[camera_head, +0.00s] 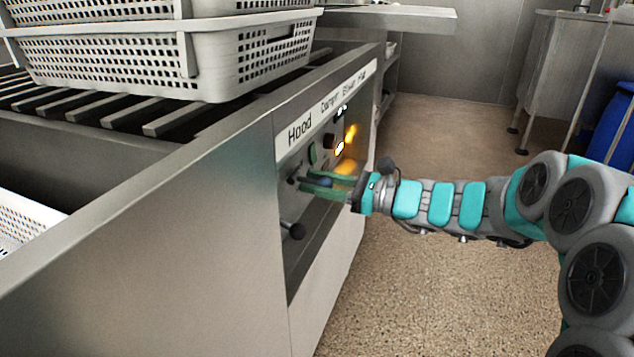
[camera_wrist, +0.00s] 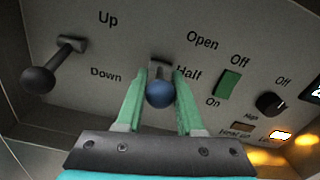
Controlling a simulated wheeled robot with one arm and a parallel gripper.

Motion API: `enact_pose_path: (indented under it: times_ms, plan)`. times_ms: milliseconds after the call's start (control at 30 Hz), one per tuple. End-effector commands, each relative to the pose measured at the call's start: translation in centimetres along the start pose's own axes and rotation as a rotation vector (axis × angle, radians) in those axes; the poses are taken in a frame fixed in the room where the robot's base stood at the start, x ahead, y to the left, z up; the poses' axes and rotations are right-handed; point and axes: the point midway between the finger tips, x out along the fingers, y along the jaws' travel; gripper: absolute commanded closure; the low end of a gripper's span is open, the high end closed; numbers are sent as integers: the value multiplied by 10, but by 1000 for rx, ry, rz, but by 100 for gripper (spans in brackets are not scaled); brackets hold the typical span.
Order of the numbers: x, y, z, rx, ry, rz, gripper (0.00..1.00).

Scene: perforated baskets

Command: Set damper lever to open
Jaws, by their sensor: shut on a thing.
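The damper lever has a blue ball knob (camera_wrist: 160,94) and stands on the grey hood panel, beside the "Half" label and below and left of "Open". Any label lower down is hidden by my fingers. My gripper (camera_wrist: 160,82) has a green finger on each side of the blue knob and is shut on the lever. In the head view my gripper (camera_head: 312,183) reaches the panel from the right, and the blue knob (camera_head: 326,182) shows between the fingers.
A black-knobbed lever (camera_wrist: 38,80) marked "Up" and "Down" is left of my gripper. A green switch (camera_wrist: 228,84), a dark rotary knob (camera_wrist: 270,103) and a lit indicator (camera_wrist: 281,135) are to the right. Perforated baskets (camera_head: 110,60) stand on the rollers above. The floor (camera_head: 440,290) is clear.

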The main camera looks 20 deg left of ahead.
Motion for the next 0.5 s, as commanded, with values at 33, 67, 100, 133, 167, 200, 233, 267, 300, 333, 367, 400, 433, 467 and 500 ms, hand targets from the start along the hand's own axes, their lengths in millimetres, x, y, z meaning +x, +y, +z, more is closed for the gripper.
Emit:
enact_pose_path:
  times_ms: [33, 67, 100, 133, 167, 200, 233, 267, 300, 333, 367, 400, 433, 467, 500]
  plan:
    - [0, 0, 0, 0, 0, -1, 86]
    - [0, 0, 0, 0, 0, -1, 89]
    - [0, 0, 0, 0, 0, -1, 94]
    - [0, 0, 0, 0, 0, -1, 97]
    - [0, 0, 0, 0, 0, -1, 100]
    - [0, 0, 0, 0, 0, -1, 100]
    - [0, 0, 0, 0, 0, -1, 100]
    - [0, 0, 0, 0, 0, -1, 100]
    - [0, 0, 0, 0, 0, -1, 100]
    - [0, 0, 0, 0, 0, -1, 100]
    - [0, 0, 0, 0, 0, -1, 100]
    - [0, 0, 0, 0, 0, -1, 100]
    - [0, 0, 0, 0, 0, -1, 100]
    - [0, 0, 0, 0, 0, -1, 100]
    - [0, 0, 0, 0, 0, -1, 100]
